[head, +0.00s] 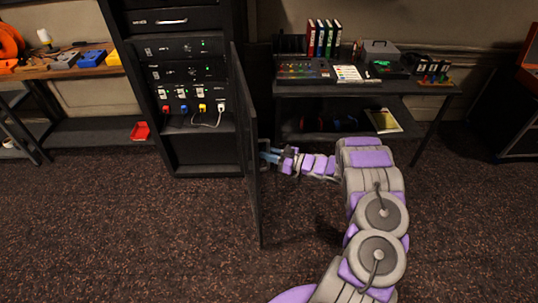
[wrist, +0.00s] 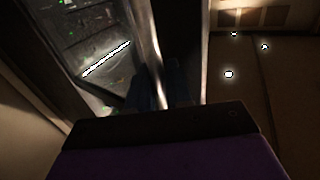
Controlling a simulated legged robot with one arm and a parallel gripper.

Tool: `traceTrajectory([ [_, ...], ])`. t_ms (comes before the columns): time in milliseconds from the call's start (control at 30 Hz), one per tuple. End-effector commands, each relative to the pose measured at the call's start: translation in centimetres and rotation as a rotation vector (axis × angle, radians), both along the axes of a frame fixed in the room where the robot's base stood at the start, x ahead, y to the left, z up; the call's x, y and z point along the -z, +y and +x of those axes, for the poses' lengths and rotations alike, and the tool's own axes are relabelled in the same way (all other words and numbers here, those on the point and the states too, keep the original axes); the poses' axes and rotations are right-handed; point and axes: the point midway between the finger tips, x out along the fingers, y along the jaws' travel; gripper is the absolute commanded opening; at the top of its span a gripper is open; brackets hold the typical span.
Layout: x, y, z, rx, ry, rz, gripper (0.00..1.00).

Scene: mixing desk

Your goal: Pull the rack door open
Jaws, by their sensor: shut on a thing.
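The black rack (head: 121,58) stands at the left back in the head view, its front uncovered. Its door (head: 250,120) stands swung out from the rack's right side, seen nearly edge-on. My gripper (head: 267,157) reaches in from the right and is shut on the door at about mid-height. In the wrist view, the two dark fingers (wrist: 165,88) meet a pale upright strip of the door (wrist: 150,45). The exact part gripped, handle or edge, is too dark to tell.
Inside the rack are lit units and coloured plugs with cables (head: 201,108). A desk with a mixer (head: 304,70) stands to the right, a workbench (head: 62,73) to the left. A red tray (head: 140,131) lies by the rack. The carpet (head: 130,230) in front is clear.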

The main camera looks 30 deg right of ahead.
Motion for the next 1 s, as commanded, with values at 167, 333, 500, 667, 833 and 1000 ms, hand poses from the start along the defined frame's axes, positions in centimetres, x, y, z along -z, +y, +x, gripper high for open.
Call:
traceTrajectory([
  [167,-0.1,-0.4,0.1,0.002,-0.003,0.003,0.0],
  [333,-0.1,-0.5,0.1,0.003,-0.003,0.005,0.0],
  [500,-0.1,-0.7,0.1,0.003,-0.003,0.005,0.26],
  [667,-0.1,-0.7,0.0,0.001,-0.003,0.006,0.34],
  [833,-0.1,-0.6,-0.1,0.0,-0.003,0.005,0.34],
  [1000,-0.1,-1.4,-1.0,0.004,-0.003,0.005,0.34],
])
